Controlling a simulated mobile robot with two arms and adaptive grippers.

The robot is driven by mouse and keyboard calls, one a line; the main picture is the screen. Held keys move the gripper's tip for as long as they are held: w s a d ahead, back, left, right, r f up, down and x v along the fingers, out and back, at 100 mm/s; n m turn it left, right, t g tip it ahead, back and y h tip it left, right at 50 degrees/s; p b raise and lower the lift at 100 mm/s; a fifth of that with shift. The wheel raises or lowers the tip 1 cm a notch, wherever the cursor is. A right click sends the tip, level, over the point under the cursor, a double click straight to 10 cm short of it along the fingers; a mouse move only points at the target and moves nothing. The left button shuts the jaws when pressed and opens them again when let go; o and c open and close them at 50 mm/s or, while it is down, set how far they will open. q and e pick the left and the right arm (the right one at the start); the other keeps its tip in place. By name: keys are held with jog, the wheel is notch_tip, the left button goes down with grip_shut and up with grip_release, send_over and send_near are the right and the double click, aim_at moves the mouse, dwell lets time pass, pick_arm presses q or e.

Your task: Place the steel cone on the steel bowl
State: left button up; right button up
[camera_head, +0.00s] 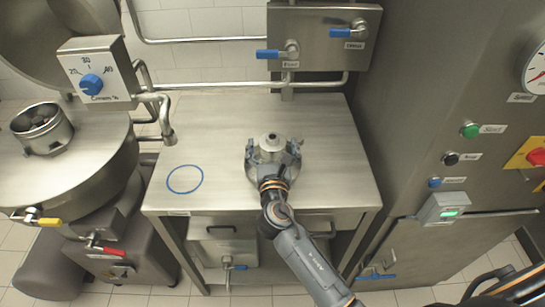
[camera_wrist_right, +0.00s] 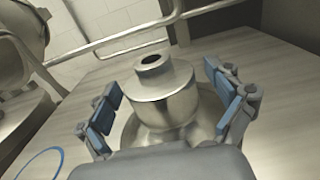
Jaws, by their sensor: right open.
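The steel cone (camera_head: 271,142) is a shiny stepped piece with a round hole in its top. It stands upright near the middle of the steel table, and it also shows in the right wrist view (camera_wrist_right: 165,92). The steel bowl (camera_wrist_right: 205,108) shows as a wider rounded metal surface around and below the cone. The cone appears to rest on it, but the contact is partly hidden by my gripper. My right gripper (camera_head: 273,151) is open, its blue-padded fingers on both sides of the cone with visible gaps. My left gripper is not in view.
The steel table (camera_head: 225,125) has a blue circle (camera_head: 185,179) on its bare left part. A control box with a blue knob (camera_head: 91,84) and a downward pipe (camera_head: 166,120) stand left. A valve panel (camera_head: 325,35) is behind; a tall cabinet (camera_head: 430,120) borders the right.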

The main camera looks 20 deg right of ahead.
jog(key=c, duration=1.7)
jog(key=shift+r, duration=0.15)
jog(key=shift+c, duration=1.2)
